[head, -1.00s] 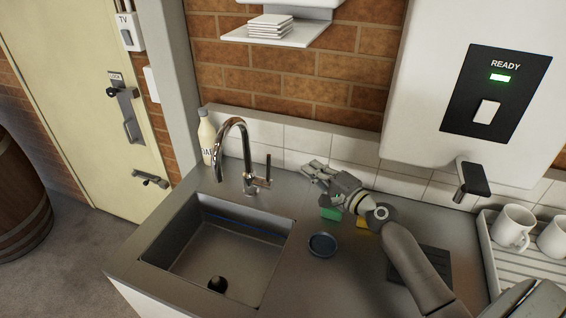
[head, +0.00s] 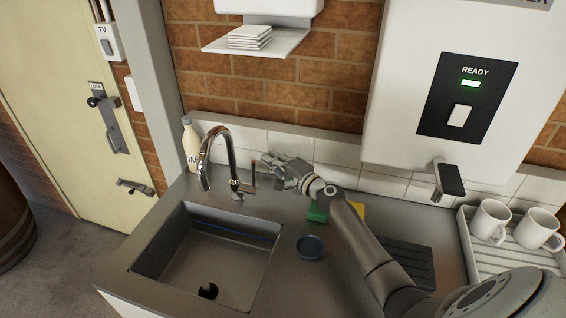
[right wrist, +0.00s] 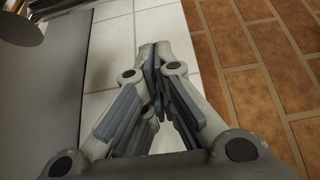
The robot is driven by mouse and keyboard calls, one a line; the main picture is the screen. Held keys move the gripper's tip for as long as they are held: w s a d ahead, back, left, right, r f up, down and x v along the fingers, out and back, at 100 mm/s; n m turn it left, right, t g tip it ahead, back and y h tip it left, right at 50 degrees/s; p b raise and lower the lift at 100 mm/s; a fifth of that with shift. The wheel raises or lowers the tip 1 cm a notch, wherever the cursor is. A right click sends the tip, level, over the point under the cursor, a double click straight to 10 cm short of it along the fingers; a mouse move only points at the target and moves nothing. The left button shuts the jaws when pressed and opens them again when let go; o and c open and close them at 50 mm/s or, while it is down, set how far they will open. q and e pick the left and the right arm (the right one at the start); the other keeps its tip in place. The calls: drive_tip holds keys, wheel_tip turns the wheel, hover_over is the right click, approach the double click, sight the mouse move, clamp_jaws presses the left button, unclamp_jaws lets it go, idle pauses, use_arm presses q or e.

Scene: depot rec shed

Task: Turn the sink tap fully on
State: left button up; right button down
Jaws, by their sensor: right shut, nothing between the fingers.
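The chrome sink tap (head: 224,160) has a tall curved spout over the back of the steel sink (head: 206,258). Its thin upright lever (head: 253,174) stands on the right side of the tap body. My right gripper (head: 266,160) is just right of the lever, near the tiled wall. Its fingertips look very close to the lever; I cannot tell whether they touch. In the right wrist view the fingers (right wrist: 155,50) are shut together with nothing between them, and the tap is not clearly seen there. No water shows from the spout. My left gripper is not in view.
A dark round dish (head: 310,247), a green sponge (head: 317,212) and a yellow item (head: 357,211) lie near my right arm. A water heater spout (head: 449,180) and mugs (head: 490,221) are at right.

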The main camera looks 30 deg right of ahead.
sight(253, 178)
use_arm(q)
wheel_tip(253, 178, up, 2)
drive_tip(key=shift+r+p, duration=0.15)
drive_tip(key=shift+p, duration=0.55)
use_arm(e)
drive_tip(key=s+a, duration=0.2)
drive_tip(key=a, duration=0.1)
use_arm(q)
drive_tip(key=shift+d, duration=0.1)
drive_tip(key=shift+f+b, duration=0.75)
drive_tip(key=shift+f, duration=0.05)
use_arm(e)
drive_tip(key=shift+s+a+n, duration=0.15)
drive_tip(key=shift+s+n, duration=0.05)
drive_tip(key=shift+n, duration=0.2)
